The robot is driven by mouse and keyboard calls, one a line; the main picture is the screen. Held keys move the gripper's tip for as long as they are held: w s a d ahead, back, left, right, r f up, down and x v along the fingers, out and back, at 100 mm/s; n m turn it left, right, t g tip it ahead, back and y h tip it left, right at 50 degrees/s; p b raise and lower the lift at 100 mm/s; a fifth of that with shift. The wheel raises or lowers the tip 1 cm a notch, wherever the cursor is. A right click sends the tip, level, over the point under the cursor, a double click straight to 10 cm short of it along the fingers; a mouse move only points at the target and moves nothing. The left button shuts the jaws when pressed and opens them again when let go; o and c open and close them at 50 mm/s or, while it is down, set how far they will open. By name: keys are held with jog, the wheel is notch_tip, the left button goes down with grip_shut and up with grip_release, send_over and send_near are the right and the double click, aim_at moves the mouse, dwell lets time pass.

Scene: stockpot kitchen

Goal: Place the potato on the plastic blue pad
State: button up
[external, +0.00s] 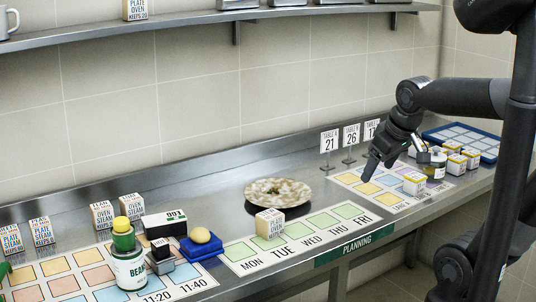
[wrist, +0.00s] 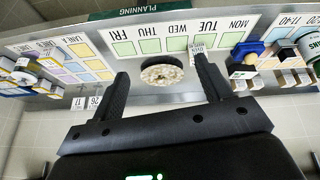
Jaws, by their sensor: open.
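The potato (external: 200,235) is a small yellow-tan oval. It rests on top of the plastic blue pad (external: 205,252), at the left part of the steel counter in the external view. My gripper (external: 379,173) is over the right part of the counter, far from the potato and pad. In the wrist view my gripper (wrist: 161,72) has its two fingers wide apart with nothing held between them.
A patterned plate (external: 278,192) stands mid-counter behind a small white box (external: 269,223). A blue tray (external: 430,136) and several small boxes are at the right. A shelf (external: 190,20) runs above.

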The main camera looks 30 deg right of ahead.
jog(key=shift+s+d+f+m, duration=0.15)
jog(key=shift+s+d+m, duration=0.15)
jog(key=shift+s, duration=0.2)
jog(key=shift+s+d+f+m, duration=0.2)
jog(key=shift+s+m, duration=0.1)
jog(key=shift+s, duration=0.15)
jog(key=shift+s+d+f+m, duration=0.2)
jog(key=shift+s+m, duration=0.1)
jog(key=shift+s, duration=0.2)
